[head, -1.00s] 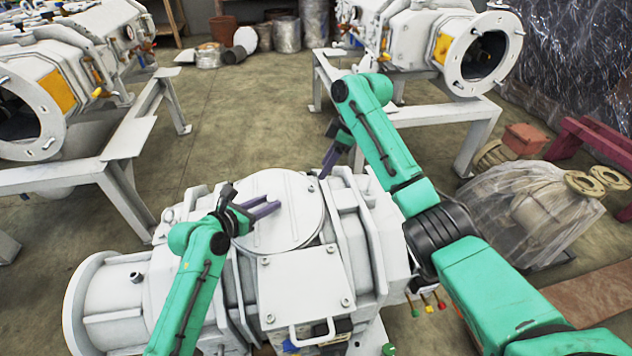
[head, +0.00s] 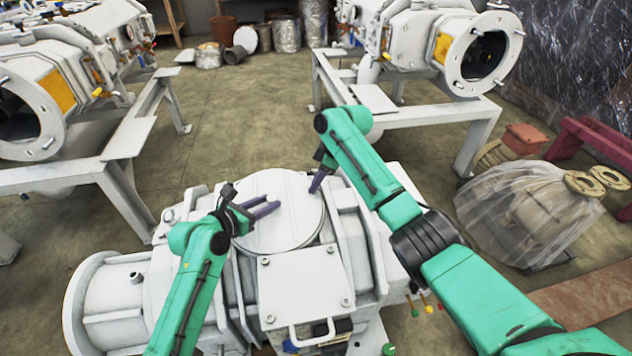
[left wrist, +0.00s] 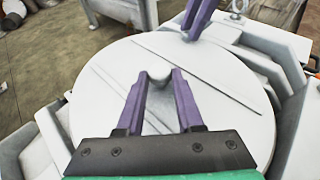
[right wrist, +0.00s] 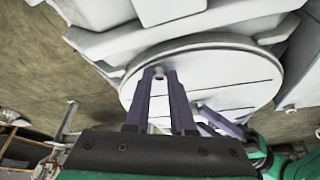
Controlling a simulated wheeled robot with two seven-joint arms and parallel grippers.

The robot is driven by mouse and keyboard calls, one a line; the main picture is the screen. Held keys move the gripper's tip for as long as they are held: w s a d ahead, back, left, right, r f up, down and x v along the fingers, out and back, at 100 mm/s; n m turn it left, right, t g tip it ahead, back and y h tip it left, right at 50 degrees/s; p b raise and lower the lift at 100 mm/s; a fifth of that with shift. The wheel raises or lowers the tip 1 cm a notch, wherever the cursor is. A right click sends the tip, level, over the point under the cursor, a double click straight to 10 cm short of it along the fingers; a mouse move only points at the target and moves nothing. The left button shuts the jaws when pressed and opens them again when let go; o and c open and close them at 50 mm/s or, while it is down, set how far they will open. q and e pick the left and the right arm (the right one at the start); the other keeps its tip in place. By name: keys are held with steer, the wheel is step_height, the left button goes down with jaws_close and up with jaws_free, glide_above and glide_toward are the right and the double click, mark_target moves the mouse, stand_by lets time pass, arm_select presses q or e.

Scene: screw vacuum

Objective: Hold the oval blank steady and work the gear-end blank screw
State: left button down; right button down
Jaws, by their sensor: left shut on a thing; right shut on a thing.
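The oval blank (head: 285,228) is a pale, nearly round cover on top of the white vacuum body (head: 125,290); it fills the middle of the left wrist view (left wrist: 225,105). My left gripper (head: 268,207) is shut on a small grey round stub (left wrist: 158,74) standing on the cover. My right gripper (head: 315,190) is shut at the cover's far right rim, on a small pale screw head (right wrist: 159,74) seen between its tips in the right wrist view. The fingers partly hide both held parts. The screw's thread is hidden.
A square plate with a handle (head: 305,285) lies in front of the cover. Raised ribs (head: 360,250) stand to its right. Two similar white machines on stands, left (head: 85,60) and right (head: 430,45), are behind. A plastic-wrapped part (head: 530,215) lies at right. Bare floor lies between.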

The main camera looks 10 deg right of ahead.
steer(key=m, duration=0.1)
steer(key=m+t, duration=0.1)
steer(key=m, duration=0.2)
steer(key=shift+s+a+t+h, duration=0.2)
steer(key=shift+s+t+h, duration=0.1)
steer(key=shift+h, duration=0.1)
steer(key=c, duration=0.8)
jaws_free()
steer(key=shift+o, duration=0.2)
steer(key=v, duration=1.2)
steer(key=shift+w, duration=0.15)
arm_select(q)
steer(key=shift+c, duration=2.3)
jaws_free()
